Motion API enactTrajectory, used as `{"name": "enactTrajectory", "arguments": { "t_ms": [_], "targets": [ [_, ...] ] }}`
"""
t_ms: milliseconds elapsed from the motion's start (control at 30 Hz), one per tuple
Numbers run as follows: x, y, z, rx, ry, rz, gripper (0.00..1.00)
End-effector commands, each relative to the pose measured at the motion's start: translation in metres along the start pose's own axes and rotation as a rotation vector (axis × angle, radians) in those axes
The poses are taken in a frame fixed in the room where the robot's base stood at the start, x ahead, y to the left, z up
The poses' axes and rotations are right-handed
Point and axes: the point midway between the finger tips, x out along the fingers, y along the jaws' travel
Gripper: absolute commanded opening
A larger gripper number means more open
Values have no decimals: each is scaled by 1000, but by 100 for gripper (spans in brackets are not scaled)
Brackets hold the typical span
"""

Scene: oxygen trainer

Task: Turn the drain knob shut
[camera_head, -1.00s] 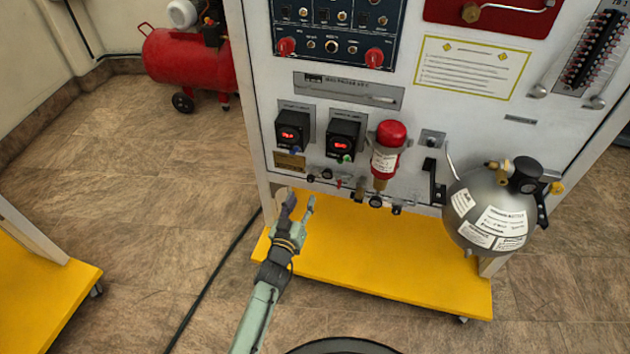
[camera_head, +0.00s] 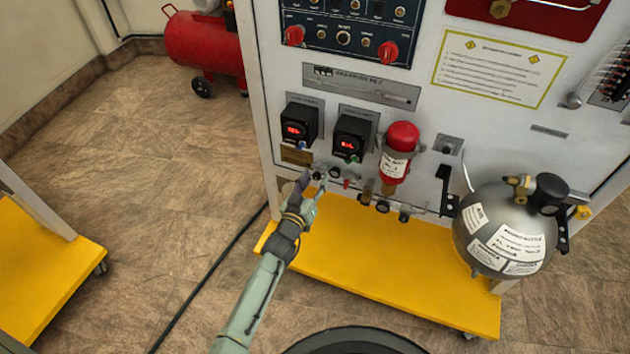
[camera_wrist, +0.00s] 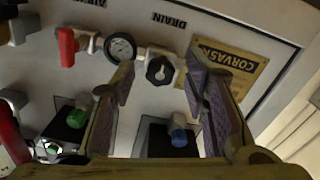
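The drain knob (camera_wrist: 160,70) is a small black knob on a light round mount, beside the upside-down DRAIN label in the wrist view. In the head view it appears as a small dark spot (camera_head: 317,176) low on the panel, partly hidden by my fingers. My gripper (camera_wrist: 158,82) is open, with one purple-padded finger on each side of the knob in the picture. No contact with the knob shows. In the head view my gripper (camera_head: 311,186) is at the panel's lower left edge. I cannot tell how far the knob is turned.
A gauge (camera_wrist: 120,47) and a red-handled valve (camera_wrist: 67,47) sit close beside the knob. Regulator boxes with a blue knob (camera_wrist: 180,132) and a green knob (camera_wrist: 77,116) are nearby. A red filter (camera_head: 399,150) and grey tank (camera_head: 505,230) stand right, above the yellow base (camera_head: 380,275).

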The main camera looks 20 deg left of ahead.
Motion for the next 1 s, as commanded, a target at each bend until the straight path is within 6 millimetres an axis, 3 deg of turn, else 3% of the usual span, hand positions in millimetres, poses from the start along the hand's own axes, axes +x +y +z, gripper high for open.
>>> {"name": "enactTrajectory", "arguments": {
  "t_ms": [600, 1000],
  "targets": [
    [0, 0, 0, 0, 0, 0, 0],
    [0, 0, 1, 42, 0, 0, 0]
  ]
}}
